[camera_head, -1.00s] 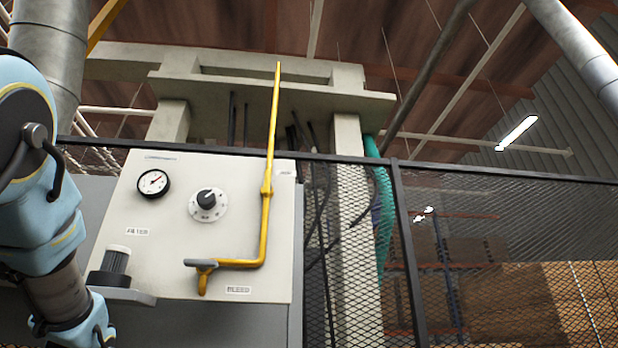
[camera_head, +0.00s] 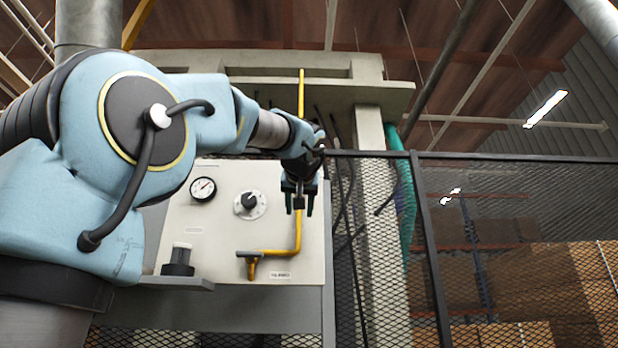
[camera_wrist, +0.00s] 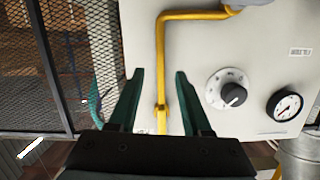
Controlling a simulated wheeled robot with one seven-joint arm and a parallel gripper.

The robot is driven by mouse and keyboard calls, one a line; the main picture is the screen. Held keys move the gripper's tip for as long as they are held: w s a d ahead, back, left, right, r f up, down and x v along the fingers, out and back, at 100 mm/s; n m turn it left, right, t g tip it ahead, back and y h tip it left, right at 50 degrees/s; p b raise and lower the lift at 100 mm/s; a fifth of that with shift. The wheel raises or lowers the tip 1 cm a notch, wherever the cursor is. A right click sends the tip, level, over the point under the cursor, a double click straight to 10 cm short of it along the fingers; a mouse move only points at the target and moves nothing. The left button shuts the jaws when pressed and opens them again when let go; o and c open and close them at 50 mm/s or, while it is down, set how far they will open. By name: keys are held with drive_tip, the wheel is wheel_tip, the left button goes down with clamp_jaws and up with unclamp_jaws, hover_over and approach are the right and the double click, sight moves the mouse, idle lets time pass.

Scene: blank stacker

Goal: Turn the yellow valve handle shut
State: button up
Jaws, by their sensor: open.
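The bleed valve (camera_head: 251,268) sits low on the white panel, at the left end of a bent yellow pipe (camera_head: 298,235). Its short handle (camera_head: 246,254) looks dull grey-yellow and lies about level. In the wrist view, which is upside down, the valve (camera_wrist: 232,9) is partly cut off at the top edge. My gripper (camera_head: 299,208) is open and empty, with dark green fingers pointing down, above and right of the valve. In the wrist view, the upright pipe run shows between the fingertips (camera_wrist: 160,74); I cannot tell its distance from them.
The white panel (camera_head: 220,225) also carries a gauge (camera_head: 202,189) and a black knob (camera_head: 249,201). A filter cup (camera_head: 178,260) stands on a grey ledge at the lower left. Mesh fencing (camera_head: 385,230) runs right of the panel. Pipes and a concrete frame stand behind.

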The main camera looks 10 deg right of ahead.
drive_tip(key=s+a+r+n+t, duration=0.1)
drive_tip(key=s+r+t, duration=0.1)
drive_tip(key=s+r, duration=0.65)
drive_tip(key=w+d+r+p, duration=0.1)
drive_tip(key=w+p, duration=0.3)
drive_tip(key=w, duration=0.8)
drive_tip(key=shift+w+d+r, duration=0.3)
drive_tip(key=shift+d+r, duration=0.05)
drive_tip(key=shift+r, duration=0.35)
drive_tip(key=shift+c, duration=0.4)
clamp_jaws()
